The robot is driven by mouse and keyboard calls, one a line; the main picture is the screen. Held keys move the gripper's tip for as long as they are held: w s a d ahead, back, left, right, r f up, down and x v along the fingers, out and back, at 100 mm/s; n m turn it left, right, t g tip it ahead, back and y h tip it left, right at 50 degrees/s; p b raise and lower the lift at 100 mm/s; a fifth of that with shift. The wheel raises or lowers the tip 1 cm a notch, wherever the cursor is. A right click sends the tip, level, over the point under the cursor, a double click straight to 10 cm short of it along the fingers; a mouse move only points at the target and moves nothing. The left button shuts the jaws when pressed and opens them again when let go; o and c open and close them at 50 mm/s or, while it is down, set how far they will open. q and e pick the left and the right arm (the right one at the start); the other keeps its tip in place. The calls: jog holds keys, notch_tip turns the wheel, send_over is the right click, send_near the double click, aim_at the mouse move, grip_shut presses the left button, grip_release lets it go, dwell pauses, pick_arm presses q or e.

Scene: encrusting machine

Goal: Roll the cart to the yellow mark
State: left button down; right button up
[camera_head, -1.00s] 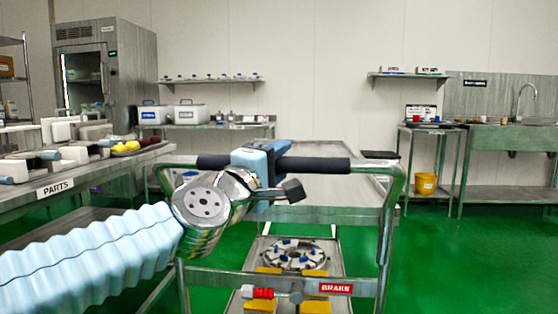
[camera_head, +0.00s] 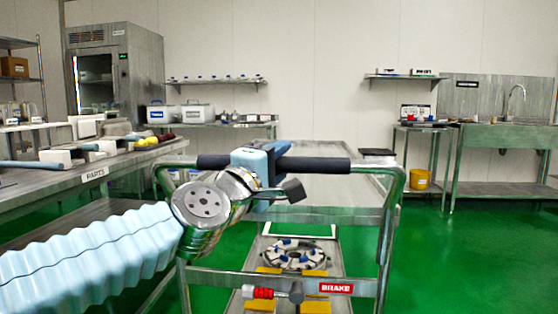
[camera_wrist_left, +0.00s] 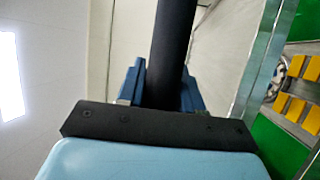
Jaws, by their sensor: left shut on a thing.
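The cart (camera_head: 375,278) is a metal frame with a black push handle (camera_head: 318,164) across its near end. My left gripper (camera_head: 268,158) is shut on the handle, left of its middle. In the left wrist view the gripper's blue fingers (camera_wrist_left: 160,88) stand on both sides of the dark handle bar (camera_wrist_left: 172,50). A red "BRAKE" label (camera_head: 336,288) and a red-and-white brake lever (camera_head: 262,293) are on the cart's lower near bar. A round part with blue and white pieces (camera_head: 295,254) and yellow blocks lie on the lower shelf. No yellow floor mark shows. My right gripper is not in view.
A long parts table (camera_head: 60,192) runs along the left, close to the cart. A back table (camera_head: 225,124) with boxes, a small table (camera_head: 423,128) and a sink (camera_head: 510,137) stand by the wall. Green floor is open at the right (camera_head: 470,260).

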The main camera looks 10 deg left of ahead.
pick_arm(q)
jog(key=shift+f, duration=0.1)
jog(key=c, duration=0.8)
grip_release()
jog(key=shift+w, duration=0.1)
jog(key=b+v, duration=0.1)
jog(key=v, duration=1.3)
jog(key=shift+d, duration=0.1)
